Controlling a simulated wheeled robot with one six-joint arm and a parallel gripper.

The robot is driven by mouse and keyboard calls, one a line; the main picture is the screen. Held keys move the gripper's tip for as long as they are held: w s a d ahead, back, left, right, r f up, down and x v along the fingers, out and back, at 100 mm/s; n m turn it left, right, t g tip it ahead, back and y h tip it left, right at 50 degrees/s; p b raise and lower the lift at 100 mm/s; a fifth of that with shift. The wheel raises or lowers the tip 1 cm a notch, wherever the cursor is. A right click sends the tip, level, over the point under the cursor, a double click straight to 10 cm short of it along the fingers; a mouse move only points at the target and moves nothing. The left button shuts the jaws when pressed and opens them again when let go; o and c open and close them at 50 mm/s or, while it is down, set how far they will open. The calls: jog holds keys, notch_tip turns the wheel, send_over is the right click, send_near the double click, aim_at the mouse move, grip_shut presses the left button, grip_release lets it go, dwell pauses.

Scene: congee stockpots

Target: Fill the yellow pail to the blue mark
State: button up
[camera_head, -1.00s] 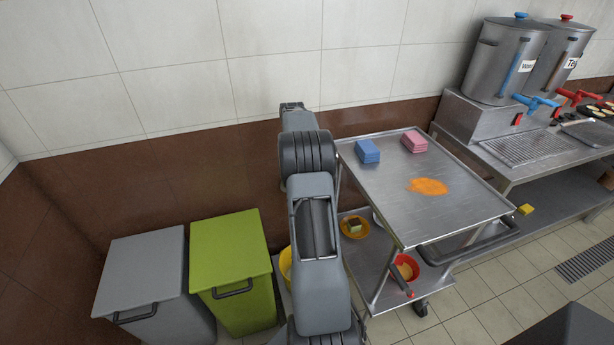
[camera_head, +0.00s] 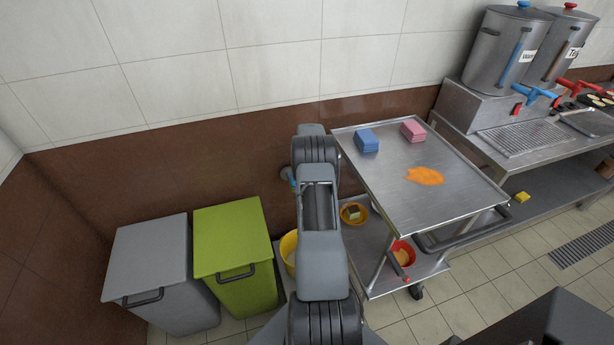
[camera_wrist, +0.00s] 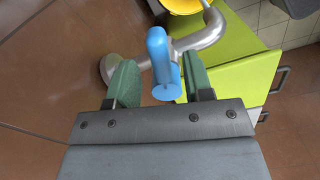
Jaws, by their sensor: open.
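The yellow pail (camera_head: 287,250) stands low beside the green bin, partly hidden by my arm; its edge shows at the top of the wrist view (camera_wrist: 186,4). No blue mark on it is visible. A curved metal wall tap (camera_wrist: 205,38) with a blue handle (camera_wrist: 158,55) is in the wrist view, its spout reaching toward the pail. A bit of the tap (camera_head: 289,177) shows left of my arm in the head view. My gripper (camera_wrist: 160,82) is open, with its green pads on either side of the blue handle, gaps visible.
Grey (camera_head: 150,260) and green (camera_head: 232,240) bins stand at left. A steel trolley (camera_head: 385,190) at right carries blue (camera_head: 366,141) and pink (camera_head: 413,131) cloths and an orange spill (camera_head: 425,176). A red bowl (camera_head: 402,254) is on its lower shelf. Stockpots (camera_head: 500,55) stand far right.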

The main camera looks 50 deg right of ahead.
jog(key=shift+f, duration=1.1)
grip_shut()
